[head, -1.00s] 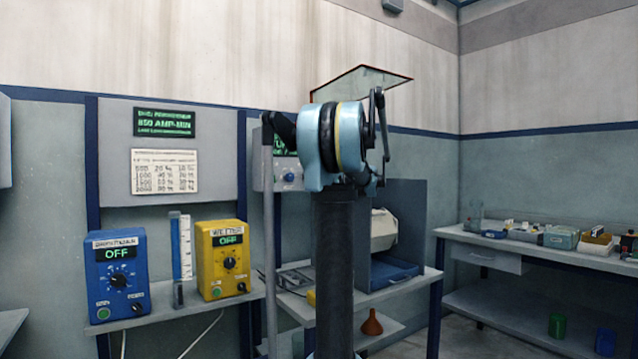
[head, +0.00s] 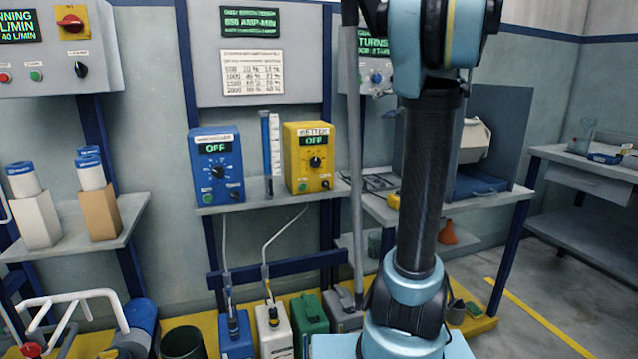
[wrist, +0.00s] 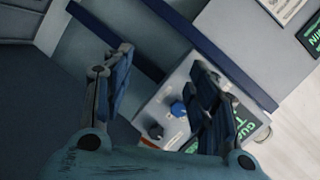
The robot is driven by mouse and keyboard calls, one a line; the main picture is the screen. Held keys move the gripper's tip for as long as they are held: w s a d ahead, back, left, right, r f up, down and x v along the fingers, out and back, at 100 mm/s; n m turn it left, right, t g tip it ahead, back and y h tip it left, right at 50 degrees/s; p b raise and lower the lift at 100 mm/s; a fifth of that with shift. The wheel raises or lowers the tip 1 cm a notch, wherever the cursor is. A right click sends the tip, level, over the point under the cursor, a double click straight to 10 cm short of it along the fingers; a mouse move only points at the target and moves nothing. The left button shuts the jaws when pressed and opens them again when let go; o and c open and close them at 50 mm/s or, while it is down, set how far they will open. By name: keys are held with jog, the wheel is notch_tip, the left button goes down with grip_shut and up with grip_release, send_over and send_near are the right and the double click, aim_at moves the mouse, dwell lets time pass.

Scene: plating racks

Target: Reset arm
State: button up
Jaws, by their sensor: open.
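My gripper (wrist: 160,95) shows in the wrist view with its two blue-padded fingers spread apart and nothing between them. Behind the fingers is a grey control box (wrist: 165,105) with blue and dark knobs and a green-lit display, seen tilted. In the head view my arm stands upright right of centre, and its upper part runs out of the top of the picture. My gripper cannot be made out in the head view.
A blue controller (head: 217,165) and a yellow controller (head: 309,158), both reading OFF, stand on a wall shelf (head: 268,193). Several jugs, including a green one (head: 309,325), stand below. A side bench (head: 575,172) is at the right. Grey floor (head: 560,280) is open at the right.

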jog(key=s+a+f+n+g, duration=0.2)
jog(key=s+a+f, duration=0.2)
jog(key=s+f, duration=0.25)
jog(key=s+a+f+n+g+h, duration=0.1)
jog(key=s+a+f+g, duration=0.25)
jog(key=s+f, duration=0.3)
jog(key=s+a+f+n+g, duration=0.1)
jog(key=s+a+f+n, duration=0.1)
jog(key=s+a+f, duration=0.35)
jog(key=s+d+f+n+g+h, duration=0.1)
jog(key=s+d+f+g+h, duration=0.1)
jog(key=s+f, duration=0.7)
jog(key=s+d+f+n+g+h, duration=0.1)
jog(key=s+d+f+h, duration=0.3)
jog(key=s+f, duration=0.6)
jog(key=s+g, duration=0.1)
jog(key=s, duration=0.3)
jog(key=shift+s+d+f+n, duration=0.15)
jog(key=shift+s+d+n, duration=0.05)
jog(key=shift+n, duration=0.2)
jog(key=shift+g, duration=0.25)
jog(key=c, duration=0.5)
jog(key=shift+d, duration=0.15)
